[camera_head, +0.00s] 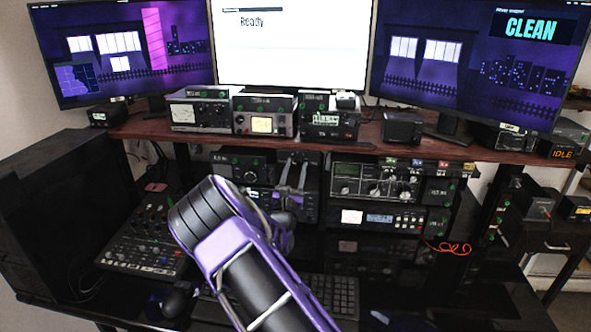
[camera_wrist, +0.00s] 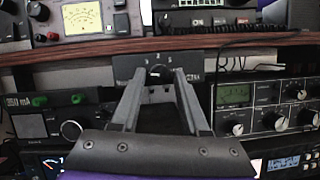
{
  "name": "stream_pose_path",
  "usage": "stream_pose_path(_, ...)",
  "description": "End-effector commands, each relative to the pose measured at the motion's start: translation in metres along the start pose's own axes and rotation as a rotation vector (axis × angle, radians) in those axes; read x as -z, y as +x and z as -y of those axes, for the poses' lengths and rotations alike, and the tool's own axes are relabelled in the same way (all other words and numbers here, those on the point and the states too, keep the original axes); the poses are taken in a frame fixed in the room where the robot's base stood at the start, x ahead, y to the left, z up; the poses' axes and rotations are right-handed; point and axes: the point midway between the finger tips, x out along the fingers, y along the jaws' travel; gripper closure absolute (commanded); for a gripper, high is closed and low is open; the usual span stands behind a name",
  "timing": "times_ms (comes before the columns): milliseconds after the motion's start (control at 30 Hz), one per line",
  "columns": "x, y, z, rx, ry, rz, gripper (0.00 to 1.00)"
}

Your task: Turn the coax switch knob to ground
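A small black box with a row of pale marks, which I take to be the coax switch (camera_wrist: 148,62), sits under the wooden shelf in the middle of the wrist view. Its dark round knob (camera_wrist: 158,72) shows between the fingertips of my gripper (camera_wrist: 160,76). My gripper is open, with a finger on each side of the knob. I cannot tell whether either finger touches it. The knob's pointer and the ground mark are too small to read. In the head view my gripper (camera_head: 295,165) reaches the middle of the lower rack, and its fingers cover most of the switch.
A radio with a green display (camera_wrist: 234,94) and several knobs stands close on the right. A black unit with green terminals (camera_wrist: 50,112) stands on the left. The wooden shelf (camera_head: 240,136) runs just above my fingers. A mixer (camera_head: 150,240) and keyboard (camera_head: 333,292) lie below.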

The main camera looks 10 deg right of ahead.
Motion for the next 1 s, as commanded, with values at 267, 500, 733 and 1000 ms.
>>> stream_pose_path(267,0.000,0.000,0.000,0.000,0.001,0.000,0.38)
stream_pose_path(500,0.001,-0.011,-0.001,0.000,0.002,-0.002,0.38)
stream_pose_path(733,0.001,-0.059,-0.001,-0.002,0.000,-0.004,0.38)
stream_pose_path(1000,0.001,-0.125,-0.001,-0.002,-0.001,-0.003,0.38)
